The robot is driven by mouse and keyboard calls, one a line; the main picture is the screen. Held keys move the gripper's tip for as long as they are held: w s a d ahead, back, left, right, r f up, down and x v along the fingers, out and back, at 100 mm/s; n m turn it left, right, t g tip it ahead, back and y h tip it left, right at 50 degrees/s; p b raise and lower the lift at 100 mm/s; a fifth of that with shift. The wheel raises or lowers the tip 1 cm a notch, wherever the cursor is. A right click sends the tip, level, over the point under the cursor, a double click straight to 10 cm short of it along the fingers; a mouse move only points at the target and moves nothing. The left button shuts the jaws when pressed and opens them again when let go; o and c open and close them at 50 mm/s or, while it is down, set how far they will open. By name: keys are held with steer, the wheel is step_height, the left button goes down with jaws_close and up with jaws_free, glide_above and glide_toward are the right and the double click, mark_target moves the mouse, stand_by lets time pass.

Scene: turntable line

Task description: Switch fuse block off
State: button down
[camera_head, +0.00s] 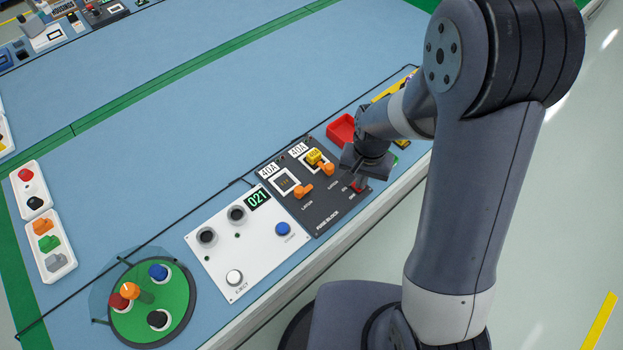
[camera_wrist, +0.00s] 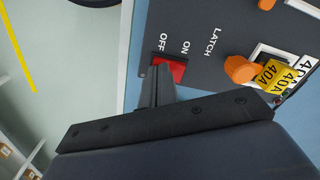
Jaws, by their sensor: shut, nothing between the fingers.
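The fuse block (camera_head: 323,212) is a dark panel with two white-framed slots. Its red rocker switch (camera_wrist: 176,70) sits near the panel edge, beside the words OFF and ON; in the head view my gripper mostly hides it. My gripper (camera_wrist: 158,84) is shut and empty, its tips over the OFF-side part of the switch. I cannot tell whether they touch it, nor which way the rocker is tilted. A yellow 40A fuse (camera_head: 314,156) sits in the right slot. The left slot (camera_head: 285,182) looks dark inside. Orange latches (camera_head: 303,190) stand beside the slots.
A white panel (camera_head: 211,265) with a green 021 display, knobs and a blue button adjoins the fuse block. A red tray (camera_head: 341,130) lies behind my wrist. A green turntable (camera_head: 176,310) stands at the front left. The blue table middle is clear.

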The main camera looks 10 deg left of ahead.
step_height(320, 180, up, 7)
steer(key=p, duration=0.5)
stand_by(0.3)
step_height(320, 180, down, 7)
steer(key=b, duration=0.5)
steer(key=shift+f, duration=0.15)
steer(key=shift+r, duration=0.25)
stand_by(0.3)
